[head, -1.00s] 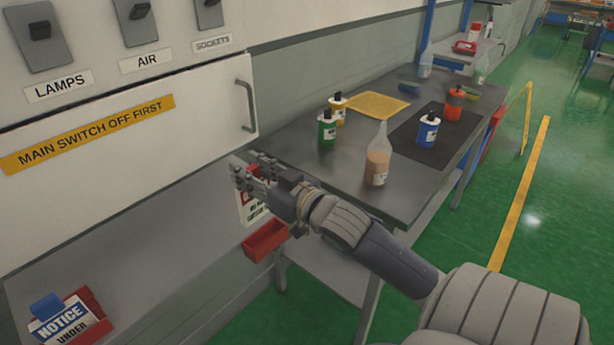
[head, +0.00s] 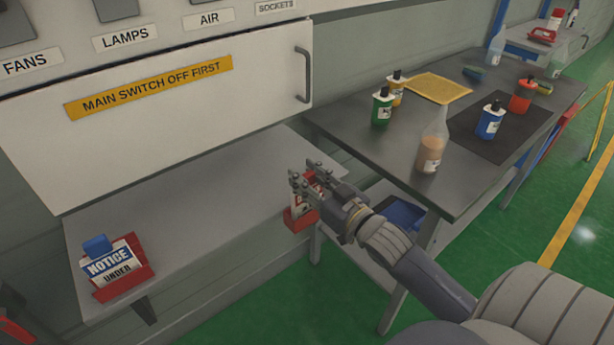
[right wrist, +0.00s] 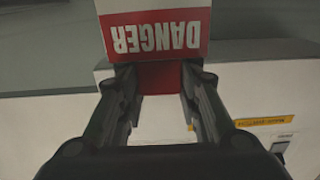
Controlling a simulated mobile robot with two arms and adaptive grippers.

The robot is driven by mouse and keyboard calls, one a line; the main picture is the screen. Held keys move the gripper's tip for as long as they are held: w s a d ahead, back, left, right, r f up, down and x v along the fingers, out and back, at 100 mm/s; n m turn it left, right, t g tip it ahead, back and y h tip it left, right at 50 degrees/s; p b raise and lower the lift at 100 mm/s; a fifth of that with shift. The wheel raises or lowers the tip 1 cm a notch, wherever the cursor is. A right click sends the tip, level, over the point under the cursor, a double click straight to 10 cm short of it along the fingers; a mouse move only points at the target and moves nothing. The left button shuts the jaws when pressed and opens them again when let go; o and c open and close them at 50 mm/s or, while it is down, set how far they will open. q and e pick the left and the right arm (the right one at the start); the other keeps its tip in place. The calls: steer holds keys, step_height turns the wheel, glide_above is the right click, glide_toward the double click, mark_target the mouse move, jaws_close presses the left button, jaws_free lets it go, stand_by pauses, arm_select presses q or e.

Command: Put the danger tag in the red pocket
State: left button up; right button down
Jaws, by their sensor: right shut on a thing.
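My right gripper (head: 312,172) is shut on the danger tag (head: 301,201), which is white and red and hangs below the fingers. In the right wrist view the danger tag (right wrist: 155,36) shows upside-down lettering, with a red part between the fingers. The red pocket (head: 299,222) is at the right front end of the grey shelf, directly below the tag in the head view. The tag's lower edge overlaps the pocket's top in the picture; I cannot tell whether it is inside. My left gripper is not in view.
A blue and white notice tag (head: 110,263) sits in another red holder (head: 137,283) at the shelf's left. The grey shelf (head: 215,205) is clear between. A workbench (head: 350,128) with several bottles stands right. A white cabinet (head: 190,125) with a handle is above the shelf.

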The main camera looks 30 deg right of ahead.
steer(key=shift+f, duration=0.15)
steer(key=c, duration=1.2)
jaws_free()
steer(key=shift+o, duration=0.2)
steer(key=shift+r, duration=0.25)
steer(key=shift+s+f, duration=0.2)
steer(key=shift+s, duration=0.45)
steer(key=s+b, duration=0.1)
steer(key=s, duration=0.9)
steer(key=shift+s+d+b, duration=0.3)
steer(key=shift+s+d, duration=0.05)
steer(key=shift+d, duration=0.1)
